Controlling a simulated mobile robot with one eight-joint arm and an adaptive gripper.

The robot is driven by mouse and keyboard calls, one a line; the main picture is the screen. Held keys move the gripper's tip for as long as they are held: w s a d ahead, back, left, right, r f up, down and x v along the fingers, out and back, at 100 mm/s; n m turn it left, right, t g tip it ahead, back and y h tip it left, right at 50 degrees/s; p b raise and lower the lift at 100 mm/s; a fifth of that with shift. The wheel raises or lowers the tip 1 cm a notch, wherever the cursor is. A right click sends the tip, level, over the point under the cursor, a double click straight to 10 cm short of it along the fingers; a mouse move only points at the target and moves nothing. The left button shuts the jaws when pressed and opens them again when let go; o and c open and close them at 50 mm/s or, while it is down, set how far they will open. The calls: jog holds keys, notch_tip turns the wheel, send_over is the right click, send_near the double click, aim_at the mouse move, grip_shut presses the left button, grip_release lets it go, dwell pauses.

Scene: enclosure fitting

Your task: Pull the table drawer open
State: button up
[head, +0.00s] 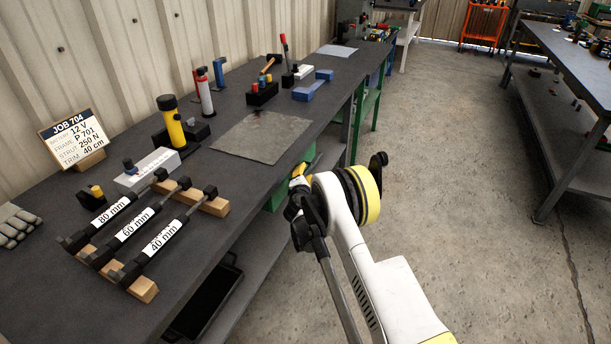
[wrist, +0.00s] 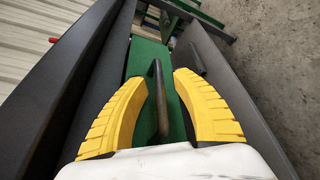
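The table drawer has a green front (wrist: 146,58) under the dark tabletop; part of the green drawer (head: 275,203) shows below the table edge in the head view, mostly behind my arm. Its dark bar handle (wrist: 159,96) stands out from the front in the wrist view. My gripper (wrist: 160,79) is open, with one yellow finger on each side of the handle and a visible gap to each. In the head view my gripper (head: 302,170) is at the table's front edge, partly hidden by my wrist. I cannot tell whether the drawer is slightly open.
The workbench (head: 225,97) carries strut bars (head: 135,222) on wooden blocks, a job card (head: 73,138), a yellow cylinder (head: 171,122) and a grey mat (head: 262,136). A lower shelf (head: 262,262) runs below. Concrete floor is free to the right, up to another bench (head: 570,50).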

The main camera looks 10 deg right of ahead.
grip_shut()
jog(key=shift+s+d, duration=0.1)
